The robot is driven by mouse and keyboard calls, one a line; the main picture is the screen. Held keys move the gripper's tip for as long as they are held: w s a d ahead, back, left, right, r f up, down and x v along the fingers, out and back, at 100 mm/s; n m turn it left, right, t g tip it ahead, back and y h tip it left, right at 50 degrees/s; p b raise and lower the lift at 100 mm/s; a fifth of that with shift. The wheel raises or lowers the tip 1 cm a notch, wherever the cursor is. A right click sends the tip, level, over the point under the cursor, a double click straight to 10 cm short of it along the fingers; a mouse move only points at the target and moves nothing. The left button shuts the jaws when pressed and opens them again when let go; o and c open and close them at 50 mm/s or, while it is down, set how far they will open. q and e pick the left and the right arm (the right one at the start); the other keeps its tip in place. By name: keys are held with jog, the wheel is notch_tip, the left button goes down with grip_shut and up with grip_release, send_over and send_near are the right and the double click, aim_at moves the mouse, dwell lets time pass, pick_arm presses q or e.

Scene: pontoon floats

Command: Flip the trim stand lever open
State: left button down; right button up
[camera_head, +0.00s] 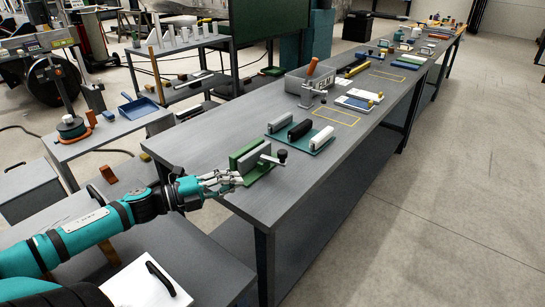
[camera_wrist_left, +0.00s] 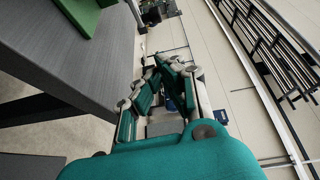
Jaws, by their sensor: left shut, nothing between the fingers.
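The trim stand (camera_head: 252,160) is a green fixture with a grey block held upright in it, near the front end of the long grey table. Its lever (camera_head: 272,158) is a short light arm with a black knob, sticking out to the right of the stand. My left gripper (camera_head: 236,178) is shut and empty, just left of the stand's near side; I cannot tell whether it touches. In the left wrist view the shut fingers (camera_wrist_left: 165,72) point past the table edge, and a green corner of the stand (camera_wrist_left: 85,14) shows at top left. My right gripper is not in view.
Behind the stand, a teal rack (camera_head: 306,142) holds black and white handled pieces. A clamp (camera_head: 311,93) and a grey bin (camera_head: 300,82) stand farther back. The tabletop (camera_head: 198,142) left of the stand is clear.

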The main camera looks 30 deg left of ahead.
aim_at(273, 158)
pick_arm(q)
jog(key=shift+w+d+r, duration=0.1)
jog(key=shift+w+d, duration=0.1)
jog(key=shift+d, duration=0.3)
jog(key=b+x, duration=0.1)
jog(key=x, duration=0.5)
jog(key=shift+w+r, duration=0.1)
jog(key=shift+r, duration=0.05)
jog(key=x, duration=0.3)
jog(key=shift+r, duration=0.1)
jog(key=shift+w+a, duration=0.25)
jog(key=shift+w, duration=0.8)
jog(key=shift+w+a+f, duration=0.15)
jog(key=shift+w, duration=0.25)
jog(key=shift+w+a+f, duration=0.1)
jog(key=shift+w+f, duration=0.05)
jog(key=shift+w, duration=0.3)
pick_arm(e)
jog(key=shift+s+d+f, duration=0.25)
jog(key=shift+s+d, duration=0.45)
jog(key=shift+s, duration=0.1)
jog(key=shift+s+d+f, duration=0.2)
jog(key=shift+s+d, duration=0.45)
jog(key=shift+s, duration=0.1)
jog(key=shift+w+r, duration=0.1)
